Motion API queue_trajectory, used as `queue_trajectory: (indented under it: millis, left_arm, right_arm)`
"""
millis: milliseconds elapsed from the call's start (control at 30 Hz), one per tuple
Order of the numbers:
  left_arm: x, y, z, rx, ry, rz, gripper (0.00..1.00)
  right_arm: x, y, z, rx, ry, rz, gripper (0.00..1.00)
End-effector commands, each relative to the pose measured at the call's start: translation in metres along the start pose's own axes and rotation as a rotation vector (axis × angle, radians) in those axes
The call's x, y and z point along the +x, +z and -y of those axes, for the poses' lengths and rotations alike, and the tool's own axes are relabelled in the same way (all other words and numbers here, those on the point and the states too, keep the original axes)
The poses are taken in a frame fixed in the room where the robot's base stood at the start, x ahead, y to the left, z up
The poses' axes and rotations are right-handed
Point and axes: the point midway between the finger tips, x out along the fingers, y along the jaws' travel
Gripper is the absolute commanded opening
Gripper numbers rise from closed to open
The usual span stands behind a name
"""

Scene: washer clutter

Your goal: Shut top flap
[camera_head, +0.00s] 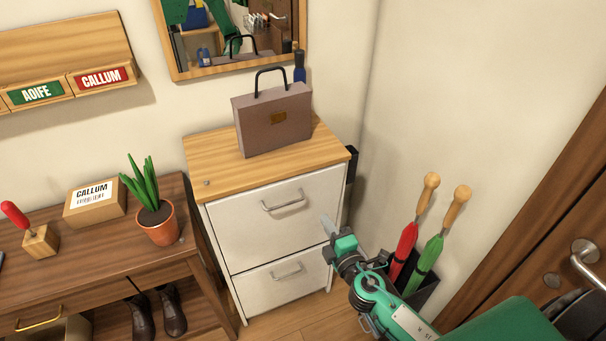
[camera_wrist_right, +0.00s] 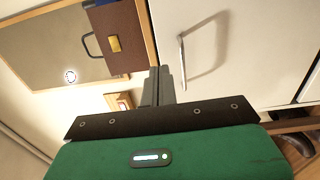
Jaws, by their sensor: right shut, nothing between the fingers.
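A white cabinet with a wooden top (camera_head: 205,150) has two front flaps, one above the other. The top flap (camera_head: 250,235) bears a metal bar handle (camera_head: 284,203) and looks flush or nearly flush with the front. No opening shows along its upper edge. In the right wrist view the top flap (camera_wrist_right: 240,50) and its handle (camera_wrist_right: 181,62) show beyond the fingers. My right gripper (camera_head: 327,223) is shut and empty in front of the flap's right side. Its fingers also show in the wrist view (camera_wrist_right: 161,73). I cannot tell whether they touch the flap. My left gripper is out of view.
A brown briefcase (camera_head: 275,122) stands on the cabinet top. The lower flap (camera_head: 265,292) is beneath. A dark umbrella stand (camera_head: 418,292) with red and green umbrellas is close by my right arm. A bench (camera_head: 105,255) with a potted plant (camera_head: 157,228) stands left.

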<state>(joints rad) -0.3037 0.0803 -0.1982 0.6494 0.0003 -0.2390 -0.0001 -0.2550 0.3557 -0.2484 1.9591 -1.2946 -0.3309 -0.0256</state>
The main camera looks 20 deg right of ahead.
Motion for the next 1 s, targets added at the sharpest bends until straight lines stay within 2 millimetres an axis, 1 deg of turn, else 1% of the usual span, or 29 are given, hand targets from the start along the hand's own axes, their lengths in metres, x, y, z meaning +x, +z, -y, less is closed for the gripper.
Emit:
queue_trajectory:
  millis: [33, 167, 267, 367, 600, 900, 1000]
  left_arm:
    - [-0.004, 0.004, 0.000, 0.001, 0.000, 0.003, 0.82]
    - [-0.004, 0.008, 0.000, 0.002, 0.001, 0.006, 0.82]
    - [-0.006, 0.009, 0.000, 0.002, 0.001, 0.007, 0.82]
    - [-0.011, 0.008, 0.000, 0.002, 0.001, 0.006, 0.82]
    - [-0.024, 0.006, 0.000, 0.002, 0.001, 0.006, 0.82]
    - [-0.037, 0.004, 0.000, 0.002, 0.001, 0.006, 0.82]
    - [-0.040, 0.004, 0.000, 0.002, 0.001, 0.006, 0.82]
  right_arm:
    - [-0.003, 0.000, -0.002, -0.001, 0.001, -0.005, 0.00]
    - [-0.005, 0.001, -0.002, 0.003, 0.008, -0.013, 0.00]
    - [-0.001, 0.000, -0.003, 0.004, 0.010, -0.013, 0.00]
    - [0.009, 0.000, -0.004, 0.005, 0.010, -0.013, 0.00]
    - [0.048, 0.000, -0.006, 0.005, 0.011, -0.012, 0.00]
    - [0.098, -0.001, -0.006, 0.005, 0.010, -0.012, 0.00]
    - [0.112, -0.002, -0.006, 0.005, 0.010, -0.013, 0.00]
